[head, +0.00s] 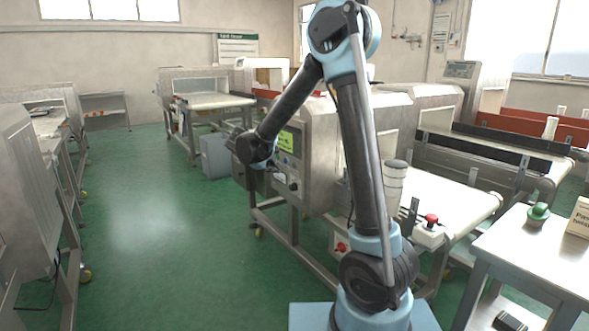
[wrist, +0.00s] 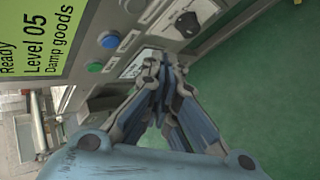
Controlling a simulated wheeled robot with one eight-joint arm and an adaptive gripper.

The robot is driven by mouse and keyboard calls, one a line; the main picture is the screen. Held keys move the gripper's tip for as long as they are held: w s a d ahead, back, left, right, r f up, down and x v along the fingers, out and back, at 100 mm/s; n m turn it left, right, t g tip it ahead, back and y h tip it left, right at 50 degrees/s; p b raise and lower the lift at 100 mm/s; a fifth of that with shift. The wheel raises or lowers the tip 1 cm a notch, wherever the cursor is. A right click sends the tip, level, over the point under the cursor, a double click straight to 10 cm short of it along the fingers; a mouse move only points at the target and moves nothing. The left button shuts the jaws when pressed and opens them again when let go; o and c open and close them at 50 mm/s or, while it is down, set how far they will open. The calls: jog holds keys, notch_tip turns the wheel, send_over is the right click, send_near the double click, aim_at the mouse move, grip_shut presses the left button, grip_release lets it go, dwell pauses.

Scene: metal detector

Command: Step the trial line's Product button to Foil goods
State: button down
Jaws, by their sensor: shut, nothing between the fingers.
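The metal detector (head: 316,150) stands in the middle of the head view with a lit green display (head: 287,139). In the wrist view the display (wrist: 40,40) reads "Ready", "Level 05", "Damp goods". Small labels there are too blurred to read, so I cannot tell which button is Product. My gripper (wrist: 158,62) is shut and empty, its tips beside the panel's lower part; contact cannot be told. In the head view it is mostly hidden behind my wrist.
A conveyor (head: 450,192) runs from the detector to the right, with a red stop button (head: 431,219) near its end. The green floor (head: 160,220) at the left is clear.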

jog(key=shift+w+d, duration=0.7)
jog(key=shift+d, duration=0.35)
jog(key=shift+w+d, duration=0.7)
jog(key=shift+d, duration=0.35)
jog(key=shift+w+d+r, duration=0.1)
jog(key=shift+w+d, duration=0.25)
jog(key=shift+d, duration=0.3)
dwell(0.8)
jog(key=shift+a, duration=0.1)
jog(key=shift+s+a, duration=0.45)
jog(key=shift+a, duration=0.15)
jog(key=shift+a, duration=0.1)
jog(key=s+a, duration=0.1)
jog(key=a, duration=0.1)
jog(key=s+a, duration=0.1)
jog(key=a, duration=0.1)
jog(key=shift+s, duration=0.4)
dwell(0.7)
